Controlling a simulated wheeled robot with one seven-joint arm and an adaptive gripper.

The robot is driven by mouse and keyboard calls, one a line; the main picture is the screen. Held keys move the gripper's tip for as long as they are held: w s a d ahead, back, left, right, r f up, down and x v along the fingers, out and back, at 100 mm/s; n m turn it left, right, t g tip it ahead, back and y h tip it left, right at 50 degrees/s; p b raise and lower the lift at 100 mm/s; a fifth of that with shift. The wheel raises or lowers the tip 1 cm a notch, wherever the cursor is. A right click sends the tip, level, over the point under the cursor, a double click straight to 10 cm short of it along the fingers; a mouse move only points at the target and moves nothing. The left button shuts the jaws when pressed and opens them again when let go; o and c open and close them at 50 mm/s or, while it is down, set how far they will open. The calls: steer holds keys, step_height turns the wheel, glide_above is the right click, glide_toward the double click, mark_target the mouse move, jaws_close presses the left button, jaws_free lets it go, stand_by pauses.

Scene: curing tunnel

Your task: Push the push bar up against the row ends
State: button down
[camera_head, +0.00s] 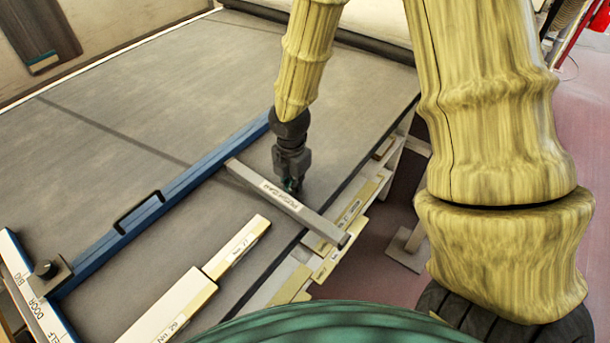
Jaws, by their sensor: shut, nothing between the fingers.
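The push bar (308,213) is a grey, labelled bar lying on the dark tunnel bed, slanting from upper left to lower right. Its right end reaches over the bed's edge. My gripper (291,185) points down with its fingers shut and empty, at the far side of the push bar near its middle. I cannot tell whether the fingertips touch the bar. On the bar's near side, two cream blocks marked 27 (237,248) and 29 (172,308) lie end to end in a row. A gap shows between the bar and block 27.
A blue rail (195,175) with a black handle runs along the bed left of the blocks. Several labelled cream pieces (352,211) sit along the right edge. The far bed (170,90) is clear.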

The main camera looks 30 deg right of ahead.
mark_target(282, 197)
steer(key=shift+s+a, duration=0.4)
steer(key=shift+a, duration=0.55)
steer(key=shift+s+a, duration=0.4)
steer(key=shift+a, duration=0.55)
steer(key=shift+s+a, duration=0.4)
steer(key=shift+a, duration=0.55)
stand_by(0.4)
steer(key=shift+d, duration=0.2)
steer(key=shift+w+d+p, duration=0.4)
steer(key=shift+d+p, duration=0.1)
steer(key=shift+d, duration=0.2)
step_height(282, 197, up, 9)
steer(key=p, duration=0.9)
stand_by(0.7)
